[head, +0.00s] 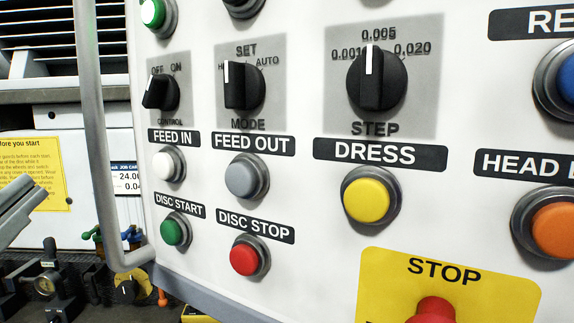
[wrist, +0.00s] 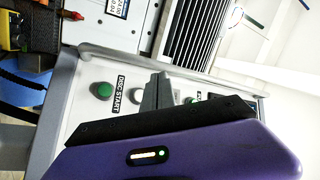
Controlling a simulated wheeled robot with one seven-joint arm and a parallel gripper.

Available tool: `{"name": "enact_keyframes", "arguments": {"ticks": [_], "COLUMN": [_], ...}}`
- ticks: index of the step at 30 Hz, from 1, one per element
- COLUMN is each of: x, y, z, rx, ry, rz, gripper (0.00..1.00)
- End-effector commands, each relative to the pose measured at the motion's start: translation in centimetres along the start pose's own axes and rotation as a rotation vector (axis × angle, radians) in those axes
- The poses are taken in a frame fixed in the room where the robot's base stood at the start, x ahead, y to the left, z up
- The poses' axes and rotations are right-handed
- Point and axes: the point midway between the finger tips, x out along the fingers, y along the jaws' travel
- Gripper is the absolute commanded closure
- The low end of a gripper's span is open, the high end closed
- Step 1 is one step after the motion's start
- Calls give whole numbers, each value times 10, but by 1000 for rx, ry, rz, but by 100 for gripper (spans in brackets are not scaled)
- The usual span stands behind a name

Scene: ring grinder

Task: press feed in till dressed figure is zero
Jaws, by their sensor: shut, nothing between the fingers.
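The white FEED IN button (head: 168,166) is on the white control panel (head: 310,205) in the head view, below its black label (head: 174,137). My gripper (head: 38,188) is at the left edge of the head view, left of the panel and apart from the button. In the wrist view my gripper (wrist: 163,76) is shut and empty, its grey fingers in front of the panel and covering part of it. The green DISC START button (wrist: 103,91) shows to the left of the fingers there. No readout of the dressed figure is in view.
A grey rail (head: 92,130) runs along the panel's left edge, between my gripper and the buttons. FEED OUT (head: 247,176), DISC STOP (head: 250,256) and DRESS (head: 369,197) sit nearby. A red STOP button (head: 433,310) is at the bottom. The STEP knob (head: 377,78) points upward toward 0.005.

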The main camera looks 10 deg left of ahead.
Motion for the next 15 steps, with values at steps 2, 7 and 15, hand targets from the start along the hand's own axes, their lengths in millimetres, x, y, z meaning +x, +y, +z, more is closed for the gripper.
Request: {"name": "enact_keyframes", "arguments": {"ticks": [2,7,15], "x": [0,2,22], "y": [0,2,14], "z": [0,-2,-17], "rx": [0,0,0], "ry": [0,0,1], "rz": [0,1,1], "gripper": [100,100,100]}}
